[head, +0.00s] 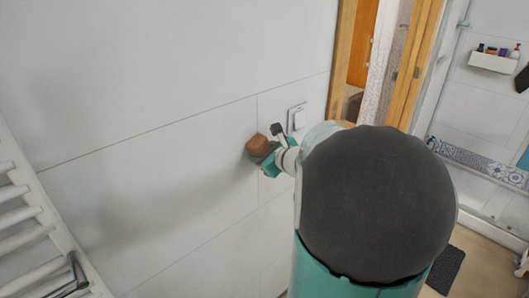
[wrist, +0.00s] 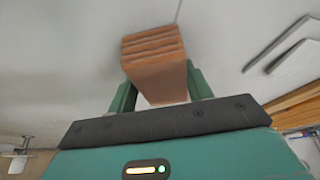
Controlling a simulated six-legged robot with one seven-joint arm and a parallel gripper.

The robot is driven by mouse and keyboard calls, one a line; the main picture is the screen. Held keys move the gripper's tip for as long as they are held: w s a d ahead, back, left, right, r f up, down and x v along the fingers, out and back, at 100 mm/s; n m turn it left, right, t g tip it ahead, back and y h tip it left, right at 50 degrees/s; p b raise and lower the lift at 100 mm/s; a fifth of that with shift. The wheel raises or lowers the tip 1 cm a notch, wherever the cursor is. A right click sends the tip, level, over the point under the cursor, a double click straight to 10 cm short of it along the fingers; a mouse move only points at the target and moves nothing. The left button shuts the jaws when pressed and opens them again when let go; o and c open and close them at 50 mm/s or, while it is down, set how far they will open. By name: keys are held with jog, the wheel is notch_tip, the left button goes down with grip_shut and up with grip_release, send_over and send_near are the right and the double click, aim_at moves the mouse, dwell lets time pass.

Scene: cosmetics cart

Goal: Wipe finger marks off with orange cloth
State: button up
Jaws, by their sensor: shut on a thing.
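The orange cloth (head: 258,146) is a folded, brownish-orange block in the head view, held close to the pale tiled wall, left of a white wall switch (head: 297,117). In the wrist view the cloth (wrist: 157,65) shows stacked folds at its far end. My gripper (wrist: 160,95) is shut on it, with a green finger on each side. My gripper also shows in the head view (head: 268,160), with the cloth at its tip. I cannot tell whether the cloth touches the wall. No clear finger marks show; a soft grey shade lies on the wall to the left.
A white rack (head: 38,225) stands at the lower left. A wooden door frame (head: 413,65) is right of the switch. A white shelf with several bottles (head: 493,62) hangs at the upper right. A dark mat (head: 446,268) lies on the floor. The wall left of the cloth is clear.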

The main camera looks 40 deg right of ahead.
jog(key=s, duration=0.8)
jog(key=shift+d, duration=0.25)
dwell(0.4)
